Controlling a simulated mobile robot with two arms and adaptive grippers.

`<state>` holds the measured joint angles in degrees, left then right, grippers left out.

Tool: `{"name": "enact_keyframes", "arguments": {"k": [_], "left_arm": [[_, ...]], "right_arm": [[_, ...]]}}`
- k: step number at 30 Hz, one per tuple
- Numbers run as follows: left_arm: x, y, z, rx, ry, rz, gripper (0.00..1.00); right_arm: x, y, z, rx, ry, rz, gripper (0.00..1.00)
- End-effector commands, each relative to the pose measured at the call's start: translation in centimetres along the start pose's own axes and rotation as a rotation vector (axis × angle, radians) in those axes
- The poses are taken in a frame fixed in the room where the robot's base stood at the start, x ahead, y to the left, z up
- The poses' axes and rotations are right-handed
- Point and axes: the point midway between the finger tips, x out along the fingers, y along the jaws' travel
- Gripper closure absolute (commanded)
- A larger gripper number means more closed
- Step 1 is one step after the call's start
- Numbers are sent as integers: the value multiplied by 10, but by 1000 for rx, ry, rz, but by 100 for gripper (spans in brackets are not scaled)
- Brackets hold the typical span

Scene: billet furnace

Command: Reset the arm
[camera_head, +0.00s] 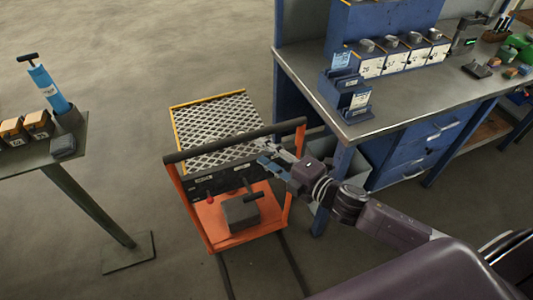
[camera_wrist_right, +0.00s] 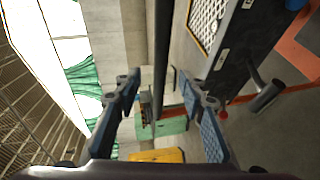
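My right arm comes in from the lower right in the head view. My right gripper (camera_head: 270,165) is at the right part of the orange cart's dark handle bar (camera_head: 225,142). In the right wrist view my right gripper (camera_wrist_right: 158,84) has its two blue fingers spread apart. The dark bar (camera_wrist_right: 162,40) shows between and beyond the fingertips there, and I see no finger closed on it. Whether a finger touches the bar I cannot tell. My left gripper is not in view.
The orange cart (camera_head: 203,230) carries a mesh-topped box (camera_head: 215,125) and a grey block (camera_head: 240,212). A blue workbench (camera_head: 400,110) stands right, close to my right arm. A small stand (camera_head: 40,155) with a blue cylinder (camera_head: 48,88) is left. Floor between stand and cart is clear.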

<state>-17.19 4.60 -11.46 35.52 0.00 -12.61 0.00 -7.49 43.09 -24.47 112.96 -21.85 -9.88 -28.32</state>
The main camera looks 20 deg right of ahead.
Motion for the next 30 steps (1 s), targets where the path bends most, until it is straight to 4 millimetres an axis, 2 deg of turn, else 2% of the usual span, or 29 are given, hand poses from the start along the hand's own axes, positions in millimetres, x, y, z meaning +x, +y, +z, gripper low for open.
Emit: {"name": "enact_keyframes", "arguments": {"k": [16,20,23,26,30], "left_arm": [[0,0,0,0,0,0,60],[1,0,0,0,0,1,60],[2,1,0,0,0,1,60],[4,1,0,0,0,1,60],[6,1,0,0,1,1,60]], "right_arm": [[-2,0,0,0,0,0,63],[0,-13,8,28,-21,-18,63],[2,-50,30,109,-79,-66,63],[-1,-112,59,240,-173,-142,63],[-21,-214,90,454,-327,-259,63]]}}
